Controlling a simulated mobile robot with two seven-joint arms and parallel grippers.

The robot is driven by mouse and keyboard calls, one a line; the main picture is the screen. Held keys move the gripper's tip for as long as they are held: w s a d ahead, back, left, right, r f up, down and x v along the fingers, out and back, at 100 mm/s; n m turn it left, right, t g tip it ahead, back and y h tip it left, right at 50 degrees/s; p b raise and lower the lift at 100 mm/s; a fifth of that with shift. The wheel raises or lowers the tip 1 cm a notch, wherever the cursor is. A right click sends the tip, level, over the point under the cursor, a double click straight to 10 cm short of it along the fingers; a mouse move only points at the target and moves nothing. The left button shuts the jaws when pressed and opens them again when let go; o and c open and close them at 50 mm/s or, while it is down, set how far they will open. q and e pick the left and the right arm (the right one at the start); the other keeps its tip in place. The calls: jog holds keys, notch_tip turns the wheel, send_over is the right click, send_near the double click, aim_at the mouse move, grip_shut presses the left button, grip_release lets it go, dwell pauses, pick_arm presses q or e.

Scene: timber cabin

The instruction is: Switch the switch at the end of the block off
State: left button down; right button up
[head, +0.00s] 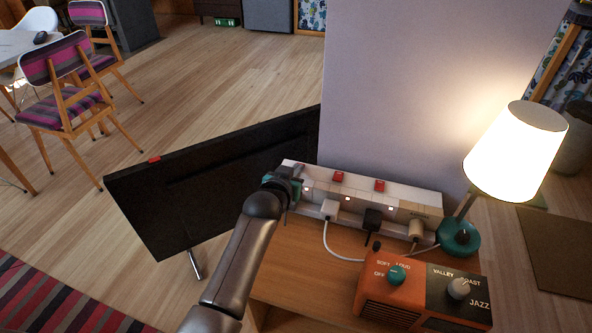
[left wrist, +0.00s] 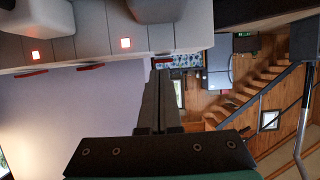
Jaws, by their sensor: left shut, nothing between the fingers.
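A long pale power block (head: 425,203) lies along the back of the wooden table against the wall. Two red switches, one in the middle (head: 339,176) and one further right (head: 380,186), stand up from its top, with small lit lights in front. My left gripper (head: 296,176) is at the block's left end and hides part of it. In the left wrist view the left gripper's fingers (left wrist: 160,92) are together and empty, close to the block (left wrist: 92,38) and the red edge of an end switch (left wrist: 162,53). Whether they touch it I cannot tell. My right gripper is not in view.
White (head: 329,208), black (head: 372,220) and beige plugs (head: 416,229) sit in the block's front. A lit lamp (head: 515,150) and an orange radio (head: 388,299) stand to the right. A dark screen (head: 215,185) leans left of the table (head: 290,263).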

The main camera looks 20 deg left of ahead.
pick_arm(q)
jog(key=shift+f, duration=0.1)
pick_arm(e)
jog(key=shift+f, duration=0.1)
pick_arm(q)
jog(key=shift+s+f+b, duration=0.1)
jog(key=shift+f+b, duration=0.25)
jog(key=shift+b, duration=0.1)
jog(key=shift+s+f+t+b, duration=0.1)
jog(key=shift+f+t+b, duration=0.2)
jog(key=shift+t, duration=0.2)
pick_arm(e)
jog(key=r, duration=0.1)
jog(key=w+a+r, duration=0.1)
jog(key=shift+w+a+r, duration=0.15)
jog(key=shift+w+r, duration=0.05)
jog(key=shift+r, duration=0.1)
pick_arm(q)
jog(key=shift+r, duration=0.1)
